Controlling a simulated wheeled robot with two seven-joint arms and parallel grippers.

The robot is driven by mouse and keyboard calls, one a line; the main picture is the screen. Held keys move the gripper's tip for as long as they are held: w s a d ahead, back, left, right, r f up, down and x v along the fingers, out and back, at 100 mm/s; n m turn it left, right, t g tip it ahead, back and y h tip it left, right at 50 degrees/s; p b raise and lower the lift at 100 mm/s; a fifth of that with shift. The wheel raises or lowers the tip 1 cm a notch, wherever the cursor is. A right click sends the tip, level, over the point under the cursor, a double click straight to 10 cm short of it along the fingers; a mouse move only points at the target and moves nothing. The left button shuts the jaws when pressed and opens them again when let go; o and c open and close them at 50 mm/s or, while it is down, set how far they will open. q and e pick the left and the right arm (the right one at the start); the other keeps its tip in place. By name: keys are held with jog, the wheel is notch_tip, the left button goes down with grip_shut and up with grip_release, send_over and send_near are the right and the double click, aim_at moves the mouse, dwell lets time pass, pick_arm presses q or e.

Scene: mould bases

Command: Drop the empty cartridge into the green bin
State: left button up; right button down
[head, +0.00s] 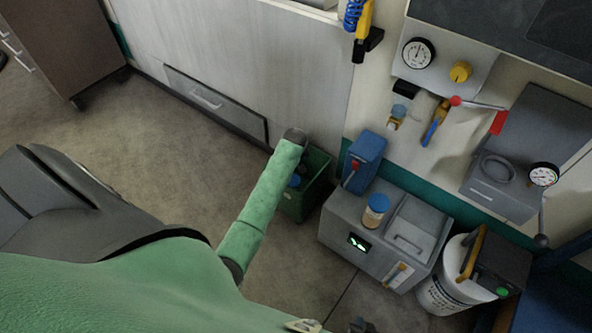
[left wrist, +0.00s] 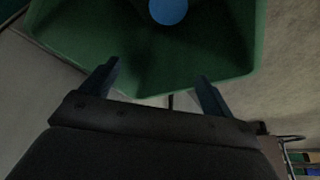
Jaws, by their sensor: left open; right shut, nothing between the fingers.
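The green bin (head: 318,180) stands on the floor against the wall, partly hidden behind my left arm. It also fills the top of the left wrist view (left wrist: 85,45). A round blue thing (left wrist: 168,10) shows inside it, and a blue patch (head: 295,181) shows there in the head view; it looks like a cartridge cap, but its body cannot be made out. My left gripper (left wrist: 158,82) is open and empty at the bin's rim; the head view hides it.
A drawer front (head: 215,103) lies left of the bin. Open floor (head: 170,165) lies left.

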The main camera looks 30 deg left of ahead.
pick_arm(q)
jog(key=p+v, duration=0.1)
jog(key=v, duration=0.6)
jog(key=shift+r, duration=0.35)
jog(key=shift+s, duration=0.15)
